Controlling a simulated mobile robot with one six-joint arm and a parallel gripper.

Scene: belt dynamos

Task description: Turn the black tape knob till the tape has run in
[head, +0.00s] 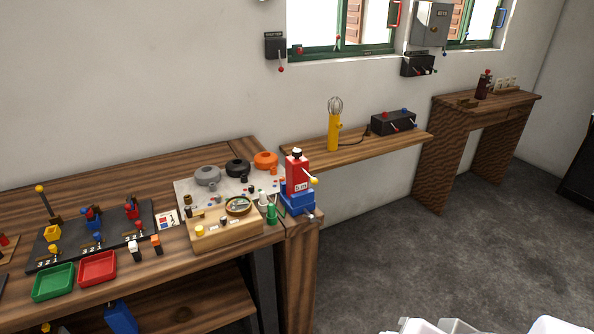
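A round black tape case (237,167) sits on a pale board (183,190) towards the right end of the wooden bench. A small dark knob seems to show at its front, but it is too small to make out, and so is any run-out tape. A grey case (207,175) stands to its left and an orange case (266,159) to its right. White parts, probably mine, show at the bottom right edge. My gripper is not in view, and nothing touches the black case.
A wooden box with a dial (238,206) and green bottles (271,213) stand in front of the board. A red and blue device (297,180) stands at the bench's right end. Green (54,281) and red (98,268) trays lie left. The floor (400,250) at right is clear.

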